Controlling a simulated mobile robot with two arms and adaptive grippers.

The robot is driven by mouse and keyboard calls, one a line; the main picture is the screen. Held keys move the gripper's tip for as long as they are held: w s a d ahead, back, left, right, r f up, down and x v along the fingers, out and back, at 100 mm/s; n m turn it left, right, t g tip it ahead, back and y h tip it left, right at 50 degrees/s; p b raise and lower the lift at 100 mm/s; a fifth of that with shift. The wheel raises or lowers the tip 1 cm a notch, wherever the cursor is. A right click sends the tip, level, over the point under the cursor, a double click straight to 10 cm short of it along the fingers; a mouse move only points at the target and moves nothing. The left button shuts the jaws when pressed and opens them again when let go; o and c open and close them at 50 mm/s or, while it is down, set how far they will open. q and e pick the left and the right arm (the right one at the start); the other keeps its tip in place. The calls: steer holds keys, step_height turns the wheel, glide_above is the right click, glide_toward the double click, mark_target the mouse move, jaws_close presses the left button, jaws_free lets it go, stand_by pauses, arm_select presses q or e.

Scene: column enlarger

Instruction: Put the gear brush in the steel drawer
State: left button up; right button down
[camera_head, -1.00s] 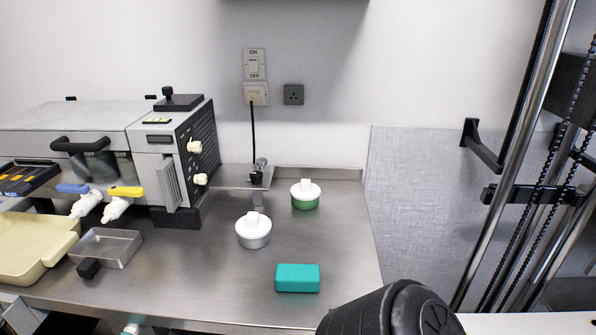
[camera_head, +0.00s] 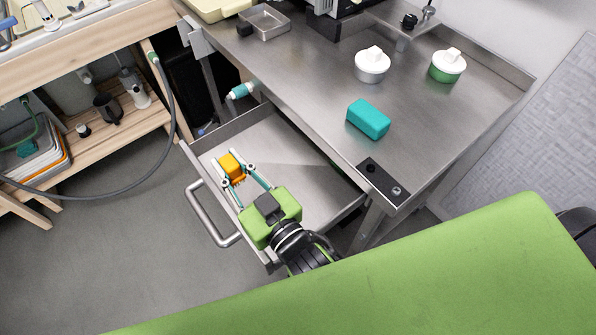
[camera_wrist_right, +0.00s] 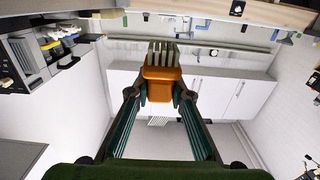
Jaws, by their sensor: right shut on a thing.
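The gear brush (camera_head: 232,167) has an orange body. In the right wrist view it (camera_wrist_right: 160,78) shows pale bristles pointing away from me. My right gripper (camera_head: 235,174) is shut on it, with one finger on each side of the orange body. The steel drawer (camera_head: 285,145) is pulled out from under the steel bench, with its handle (camera_head: 212,215) at the front. In the head view, the brush and gripper overlap the drawer's opening near its left end. How high the brush is over the drawer floor I cannot tell. My left gripper is out of view.
On the bench stand a teal block (camera_head: 369,119), a white-lidded pot (camera_head: 372,66), a green pot with a white lid (camera_head: 446,67) and a small metal tray (camera_head: 265,22). A wooden shelf unit (camera_head: 100,135) and a grey hose stand left of the drawer.

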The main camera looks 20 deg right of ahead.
steer(key=s+d+f, duration=0.1)
steer(key=d+f, duration=0.3)
steer(key=s+d+f, duration=0.2)
steer(key=d+f, duration=0.2)
steer(key=s+d+f, duration=0.2)
steer(key=d+f, duration=0.2)
steer(key=shift+d, duration=0.2)
steer(key=shift+f, duration=0.25)
steer(key=shift+f, duration=0.15)
